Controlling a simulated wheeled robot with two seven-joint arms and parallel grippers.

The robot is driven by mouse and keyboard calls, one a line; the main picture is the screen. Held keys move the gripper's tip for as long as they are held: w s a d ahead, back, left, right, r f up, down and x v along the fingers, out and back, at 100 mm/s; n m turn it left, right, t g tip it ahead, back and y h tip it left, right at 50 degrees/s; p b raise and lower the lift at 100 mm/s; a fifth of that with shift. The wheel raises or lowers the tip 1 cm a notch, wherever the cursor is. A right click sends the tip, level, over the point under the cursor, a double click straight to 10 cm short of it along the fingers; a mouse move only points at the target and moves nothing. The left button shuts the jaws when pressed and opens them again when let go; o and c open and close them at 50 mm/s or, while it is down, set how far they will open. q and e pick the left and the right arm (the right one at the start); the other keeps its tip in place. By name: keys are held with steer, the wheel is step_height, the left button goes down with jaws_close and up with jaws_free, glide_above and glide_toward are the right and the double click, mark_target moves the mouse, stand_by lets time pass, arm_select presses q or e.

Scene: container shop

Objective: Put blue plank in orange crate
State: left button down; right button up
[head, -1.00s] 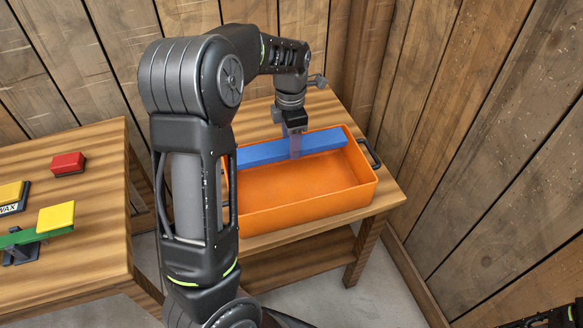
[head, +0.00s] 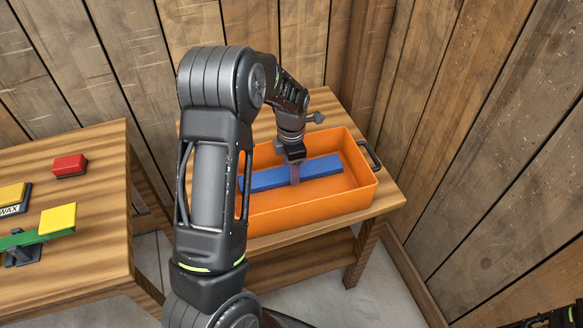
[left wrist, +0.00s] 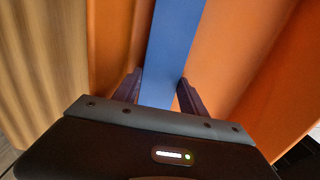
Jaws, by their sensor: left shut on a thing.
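The blue plank (head: 322,167) lies lengthwise inside the outline of the orange crate (head: 312,208), below the rim level at the back. My left gripper (head: 295,178) is shut on the plank near its middle. In the left wrist view the blue plank (left wrist: 170,50) runs between the two dark fingers of my left gripper (left wrist: 160,95), with the orange crate (left wrist: 240,60) on both sides. Whether the plank touches the crate floor is hard to tell. My right gripper is not clearly in view.
The crate stands on a wooden table (head: 270,240) with a black handle (head: 369,155) at its right. A second table (head: 95,255) at left holds a red block (head: 69,165), a yellow block (head: 57,218) and a green plank (head: 30,239). Wooden walls stand close behind and right.

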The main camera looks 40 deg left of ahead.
arm_select(q)
steer(key=shift+f, duration=0.2)
steer(key=c, duration=0.9)
jaws_free()
step_height(320, 180, up, 12)
steer(key=shift+r+b, duration=0.15)
steer(key=shift+b, duration=0.3)
